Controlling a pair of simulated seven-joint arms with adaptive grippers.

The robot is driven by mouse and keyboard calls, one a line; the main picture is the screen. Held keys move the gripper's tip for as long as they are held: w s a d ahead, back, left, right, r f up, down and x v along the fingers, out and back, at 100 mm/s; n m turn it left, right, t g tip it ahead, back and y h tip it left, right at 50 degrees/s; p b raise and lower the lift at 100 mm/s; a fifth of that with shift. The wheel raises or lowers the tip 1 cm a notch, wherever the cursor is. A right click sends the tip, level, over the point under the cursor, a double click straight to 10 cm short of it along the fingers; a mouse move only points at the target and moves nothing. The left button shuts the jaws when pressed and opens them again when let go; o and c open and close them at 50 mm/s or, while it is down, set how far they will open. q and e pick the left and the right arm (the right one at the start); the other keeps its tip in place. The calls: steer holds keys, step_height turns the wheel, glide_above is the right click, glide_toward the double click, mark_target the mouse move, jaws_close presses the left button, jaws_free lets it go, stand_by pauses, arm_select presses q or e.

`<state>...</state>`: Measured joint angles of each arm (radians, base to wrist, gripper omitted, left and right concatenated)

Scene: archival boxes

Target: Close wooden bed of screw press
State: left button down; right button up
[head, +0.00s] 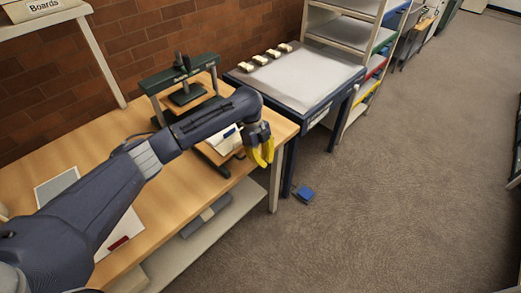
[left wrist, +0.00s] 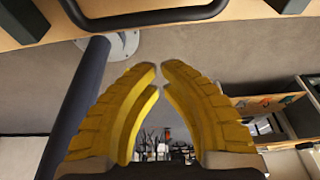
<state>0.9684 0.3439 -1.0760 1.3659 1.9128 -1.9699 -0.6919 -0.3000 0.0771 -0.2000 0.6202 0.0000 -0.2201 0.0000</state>
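The dark green screw press (head: 185,92) stands on the wooden workbench against the brick wall. Its lower part and bed are largely hidden behind my left arm. A white piece with a blue mark (head: 224,140) shows just past the arm. My left gripper (head: 263,153), with yellow fingers, hangs beyond the bench's right end, in front of the press. In the left wrist view its fingertips (left wrist: 160,70) almost meet with nothing between them. A black handle-like bar (left wrist: 155,17) lies along a wooden edge above them, apart from the fingers. My right gripper is not in view.
A blue-framed table (head: 300,80) with small pale blocks stands right of the bench, before a shelf rack (head: 350,30). A blue object (head: 304,194) lies on the carpet. Paper sheets (head: 120,235) lie on the bench. Floor at right is clear.

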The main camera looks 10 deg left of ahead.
arm_select(q)
steer(key=shift+w+a+r, duration=0.1)
steer(key=shift+w+a, duration=0.45)
steer(key=shift+a, duration=0.25)
steer(key=shift+w+a+r, duration=0.1)
steer(key=shift+w+a, duration=0.45)
steer(key=shift+a, duration=0.2)
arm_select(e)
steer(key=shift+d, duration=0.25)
